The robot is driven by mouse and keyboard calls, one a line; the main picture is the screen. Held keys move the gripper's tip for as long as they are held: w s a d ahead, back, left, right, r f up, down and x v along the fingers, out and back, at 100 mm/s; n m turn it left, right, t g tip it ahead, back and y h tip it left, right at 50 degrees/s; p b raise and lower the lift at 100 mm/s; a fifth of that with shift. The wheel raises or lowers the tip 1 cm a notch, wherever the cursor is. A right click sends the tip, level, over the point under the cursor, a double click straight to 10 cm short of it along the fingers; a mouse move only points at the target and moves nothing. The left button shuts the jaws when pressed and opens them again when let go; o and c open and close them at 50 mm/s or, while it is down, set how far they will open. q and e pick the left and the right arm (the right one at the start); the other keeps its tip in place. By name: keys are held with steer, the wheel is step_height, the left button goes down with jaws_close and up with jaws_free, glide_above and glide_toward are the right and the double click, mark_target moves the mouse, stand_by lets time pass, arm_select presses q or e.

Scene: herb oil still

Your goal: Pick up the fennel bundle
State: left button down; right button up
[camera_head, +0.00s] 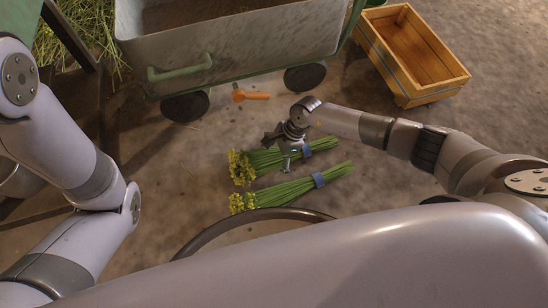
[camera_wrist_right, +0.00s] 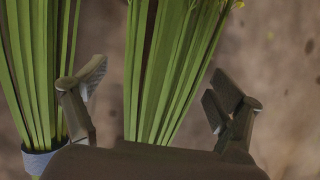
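Two fennel bundles of green stalks with yellow flower heads lie side by side on the ground in the head view. Each has a blue band. My right gripper (camera_head: 284,150) is over the farther bundle (camera_head: 262,158), left of its band. The nearer bundle (camera_head: 288,191) lies apart from the gripper. In the right wrist view, the open fingers of my right gripper (camera_wrist_right: 160,88) stand on either side of one bundle (camera_wrist_right: 165,60), with gaps on both sides. The other bundle (camera_wrist_right: 36,75) and its band are left of the fingers. My left gripper is out of view.
A grey metal cart (camera_head: 235,50) on dark wheels stands behind the bundles, with an orange-handled tool (camera_head: 252,96) on the ground before it. An empty wooden crate (camera_head: 437,85) is at the back right. A dark round rim (camera_head: 255,214) lies close in front of the bundles.

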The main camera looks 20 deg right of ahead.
steer(key=c, duration=1.4)
